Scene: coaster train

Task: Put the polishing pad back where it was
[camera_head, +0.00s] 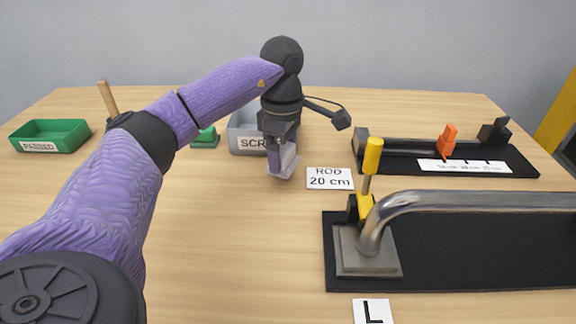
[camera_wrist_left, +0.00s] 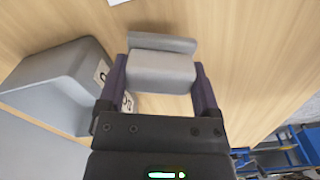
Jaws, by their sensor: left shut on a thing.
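My left gripper (camera_head: 282,145) is shut on a light grey block with a wider flat plate, which I take for the polishing pad (camera_head: 283,163). In the left wrist view the pad (camera_wrist_left: 160,70) sits between the two fingers (camera_wrist_left: 160,85). The gripper points down over the wooden table, just in front of the grey SCRAP bin and left of the "ROD 20 cm" card (camera_head: 330,178). I cannot tell whether the pad touches the table. My right gripper is not in view.
The grey SCRAP bin (camera_head: 244,142) is close behind the gripper. A small green block (camera_head: 205,139) and the green PASSED tray (camera_head: 50,137) are further left. A black fixture with a bent metal tube (camera_head: 450,201) and a black gauge (camera_head: 400,157) fill the right.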

